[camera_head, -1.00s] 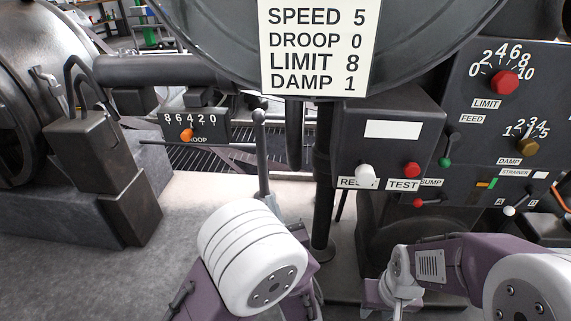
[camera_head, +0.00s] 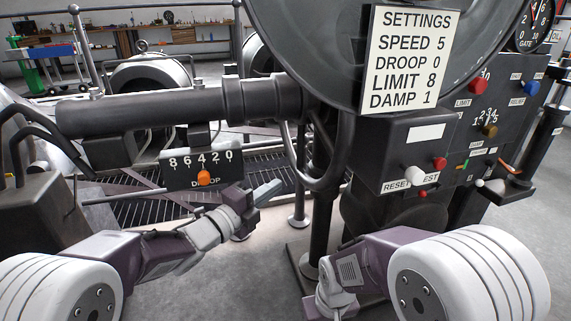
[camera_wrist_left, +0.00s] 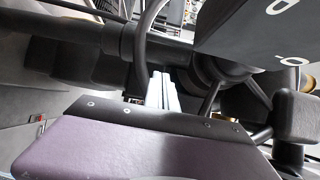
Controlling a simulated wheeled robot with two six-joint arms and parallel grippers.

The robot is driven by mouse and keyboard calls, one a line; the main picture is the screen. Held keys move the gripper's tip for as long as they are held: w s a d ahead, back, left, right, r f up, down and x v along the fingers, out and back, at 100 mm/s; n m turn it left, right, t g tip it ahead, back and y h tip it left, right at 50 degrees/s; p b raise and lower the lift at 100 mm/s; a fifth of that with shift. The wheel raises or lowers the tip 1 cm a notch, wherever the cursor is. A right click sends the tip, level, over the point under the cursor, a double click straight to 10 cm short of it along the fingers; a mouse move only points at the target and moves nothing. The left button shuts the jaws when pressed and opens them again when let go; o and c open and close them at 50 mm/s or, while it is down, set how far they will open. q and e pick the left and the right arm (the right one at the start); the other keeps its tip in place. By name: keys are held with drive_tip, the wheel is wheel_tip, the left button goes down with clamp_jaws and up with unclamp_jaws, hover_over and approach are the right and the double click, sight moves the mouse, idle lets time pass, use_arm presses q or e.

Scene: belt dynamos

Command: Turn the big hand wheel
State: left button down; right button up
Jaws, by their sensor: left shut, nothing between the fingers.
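My left gripper (camera_head: 270,190) is shut and empty, just left of the wheel in the head view. Its pale fingers (camera_wrist_left: 162,92) also show in the left wrist view; I cannot tell whether they touch the rim. My right gripper is out of view.
A control box with a white RESET knob (camera_head: 414,174) and a red TEST button (camera_head: 439,163) stands right of the wheel. The DROOP panel (camera_head: 196,167) is behind my left arm. A settings card (camera_head: 410,60) hangs above. Grey floor is open at the lower right.

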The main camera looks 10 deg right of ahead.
sight(296, 164)
use_arm(q)
drive_tip(key=p+x, duration=0.1)
drive_tip(key=x, duration=0.3)
drive_tip(key=w+a+p+x, duration=0.1)
drive_tip(key=x, duration=0.3)
drive_tip(key=w+p+x, duration=0.1)
drive_tip(key=p+x, duration=0.1)
drive_tip(key=x, duration=0.3)
drive_tip(key=shift+a+f, duration=0.2)
drive_tip(key=shift+a, duration=0.15)
